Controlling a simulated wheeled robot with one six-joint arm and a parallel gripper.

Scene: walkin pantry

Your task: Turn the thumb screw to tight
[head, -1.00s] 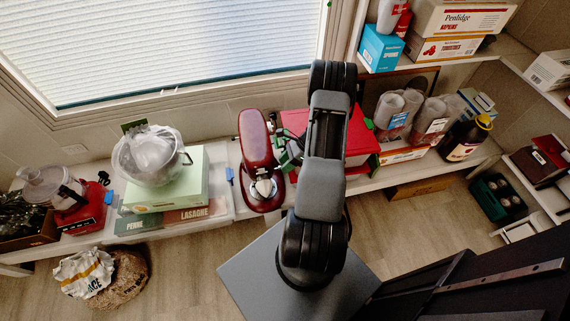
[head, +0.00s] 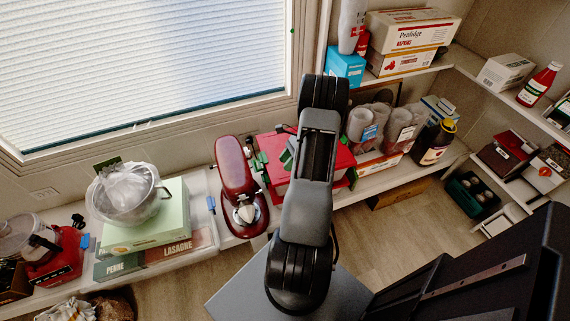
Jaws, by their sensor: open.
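A dark red stand mixer (head: 235,172) stands on the white shelf below the window, its metal tool end towards me. My gripper (head: 267,163) is close to the mixer's right side, largely behind my own arm. Green parts show at its end, and its jaws are open with nothing seen between them. A small dark knob-like part (head: 249,152) shows at the mixer's right side, near the gripper. I cannot tell if it is the thumb screw, how it is turned, or whether the gripper touches it.
A red box (head: 340,160) is right behind the gripper. Left of the mixer, a metal bowl (head: 150,208) with a clear bag stands on a pale green box (head: 150,235). Containers and a dark bottle (head: 434,143) stand to the right. The floor (head: 400,225) at right is partly open.

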